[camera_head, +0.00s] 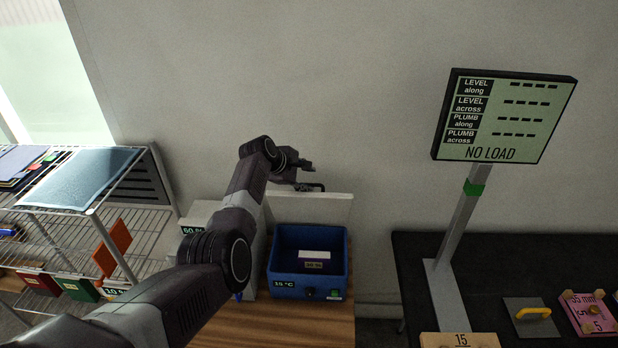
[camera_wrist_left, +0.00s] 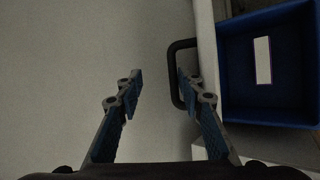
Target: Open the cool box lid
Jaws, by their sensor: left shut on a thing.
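The blue cool box (camera_head: 283,262) stands on a wooden top, its inside exposed, with a white item (camera_head: 314,255) within. Its pale lid (camera_head: 325,207) stands raised at the back, near the wall. A dark handle (camera_head: 316,187) sits at the lid's top edge. My left gripper (camera_head: 306,175) is at this handle, shut on it. In the left wrist view the handle (camera_wrist_left: 173,75) is beside the right finger, and a gap shows between the fingers (camera_wrist_left: 160,85). The open box (camera_wrist_left: 232,75) is at the right there. My right gripper is not in view.
A pale box (camera_head: 195,215) stands left of the cool box, partly behind my left arm. A wire rack (camera_head: 150,225) is at the left. A dark table (camera_head: 420,262) with a display post (camera_head: 462,225) and tools is at the right.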

